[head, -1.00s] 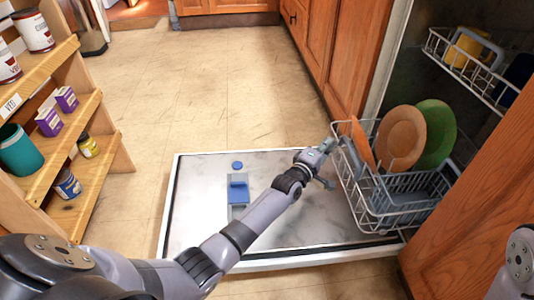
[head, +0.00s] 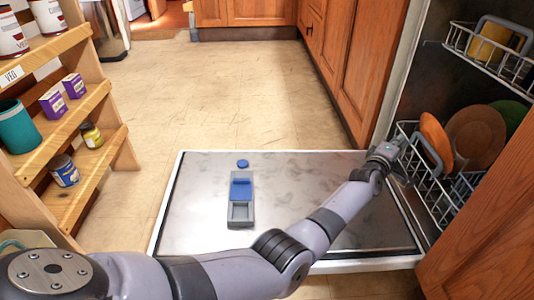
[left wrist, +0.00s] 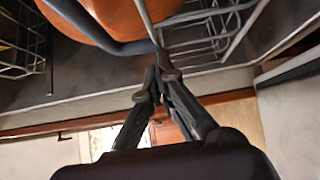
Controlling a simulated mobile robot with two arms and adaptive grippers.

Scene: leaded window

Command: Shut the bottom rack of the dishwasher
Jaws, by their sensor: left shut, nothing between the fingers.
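The bottom rack (head: 440,201) is a grey wire basket, mostly inside the dishwasher at the right of the head view. Its front end shows just over the inner edge of the lowered door (head: 300,230). It holds an orange plate (head: 434,135), a brown plate (head: 476,138) and a green plate (head: 511,115). My left gripper (head: 400,158) is at the rack's front end, fingers shut and empty. In the left wrist view the shut fingertips (left wrist: 157,80) are close to the rack's wires (left wrist: 190,45); whether they touch is unclear. My right gripper is out of view.
A wooden cabinet panel (head: 490,240) stands at the near right. A wooden shelf (head: 75,140) with cans and boxes stands at the left. The floor (head: 230,95) beyond the door is clear.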

